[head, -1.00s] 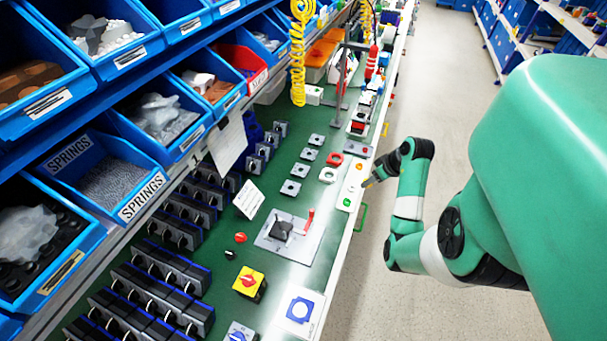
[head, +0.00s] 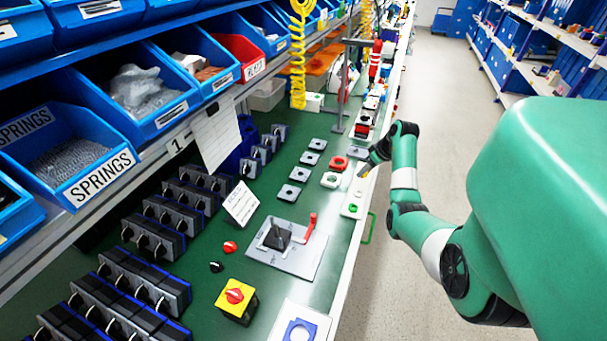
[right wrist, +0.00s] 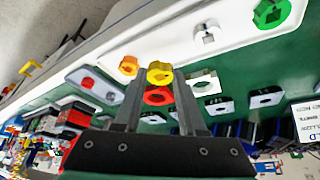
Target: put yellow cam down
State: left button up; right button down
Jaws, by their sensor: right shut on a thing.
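The yellow cam (right wrist: 159,73) is between the fingertips of my right gripper (right wrist: 160,80) in the right wrist view. The gripper is shut on it. In the head view my right gripper (head: 368,168) is over the front edge of the bench, by the far end of the white cam board (head: 355,200). In the right wrist view this board (right wrist: 225,22) carries an orange cam (right wrist: 128,65), a bare square peg (right wrist: 207,35) and a green cam (right wrist: 270,12). The yellow cam appears beside the orange cam; its height above the board is unclear. My left gripper is out of view.
A red ring-shaped part (head: 337,161) and a white square part (head: 331,180) lie close by on the green bench. Several grey square plates (head: 308,158) lie further left. A grey fixture with a red lever (head: 310,222) stands nearer. The aisle floor (head: 450,150) is clear.

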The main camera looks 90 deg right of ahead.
aim_at(366, 176)
notch_tip(366, 176, down, 3)
jog(key=shift+f+b, duration=0.15)
jog(key=shift+b, duration=0.5)
jog(key=shift+f, duration=0.15)
jog(key=shift+c, duration=2.4)
grip_release()
